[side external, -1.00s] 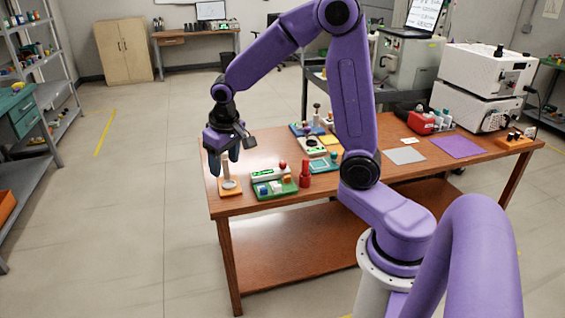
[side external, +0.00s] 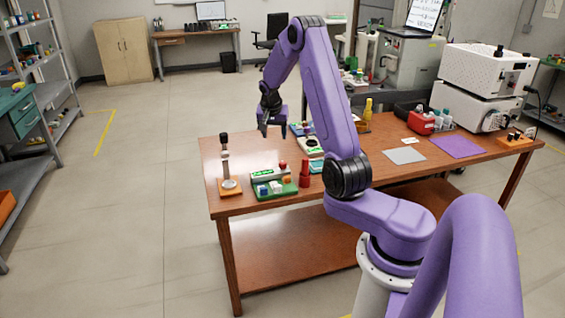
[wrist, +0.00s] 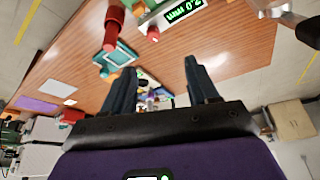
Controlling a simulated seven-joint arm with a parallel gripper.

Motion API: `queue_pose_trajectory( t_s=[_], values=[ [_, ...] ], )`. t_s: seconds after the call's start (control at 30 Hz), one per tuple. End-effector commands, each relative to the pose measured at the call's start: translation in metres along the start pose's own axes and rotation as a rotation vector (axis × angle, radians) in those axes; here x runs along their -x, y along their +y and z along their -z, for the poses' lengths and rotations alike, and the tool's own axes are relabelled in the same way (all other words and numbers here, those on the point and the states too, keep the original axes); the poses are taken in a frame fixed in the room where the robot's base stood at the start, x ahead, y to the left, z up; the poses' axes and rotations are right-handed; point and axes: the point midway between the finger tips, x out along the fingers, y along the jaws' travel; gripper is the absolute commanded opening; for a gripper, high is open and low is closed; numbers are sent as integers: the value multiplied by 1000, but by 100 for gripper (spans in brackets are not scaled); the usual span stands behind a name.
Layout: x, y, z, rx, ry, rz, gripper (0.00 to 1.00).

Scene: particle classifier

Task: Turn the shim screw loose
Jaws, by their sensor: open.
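My gripper (side external: 273,132) is open and empty above the back left part of the table. Its two dark fingers also show in the wrist view (wrist: 158,82), spread apart. I cannot tell for sure which part is the shim screw. A post with a black knob (side external: 224,139) stands upright on an orange base (side external: 222,192) at the table's left end. A white box with a lit green display (side external: 268,174) and a red knob (side external: 283,164) lies nearer the front. It also shows at the top of the wrist view (wrist: 182,12). My gripper touches none of these.
A green tray (side external: 262,197) with small blocks and a red cylinder (side external: 305,178) stand near the front edge. Several small devices are partly hidden behind my arm. A yellow bottle (side external: 368,108), a grey mat (side external: 404,156) and a purple mat (side external: 457,147) are farther right.

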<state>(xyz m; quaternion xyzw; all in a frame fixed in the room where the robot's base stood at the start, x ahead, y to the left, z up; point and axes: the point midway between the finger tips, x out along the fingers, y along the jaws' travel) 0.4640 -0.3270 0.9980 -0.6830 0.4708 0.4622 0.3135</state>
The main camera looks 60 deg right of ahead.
Motion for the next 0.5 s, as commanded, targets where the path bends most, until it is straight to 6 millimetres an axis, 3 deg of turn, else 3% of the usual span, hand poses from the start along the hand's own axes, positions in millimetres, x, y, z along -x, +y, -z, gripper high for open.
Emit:
queue_pose_trajectory(
  t_s=[0.27, 0.5],
  values=[
    [-15, 16, 9, -57, 6, -16, 59],
    [-48, 16, 9, -55, 4, -17, 59]
  ],
)
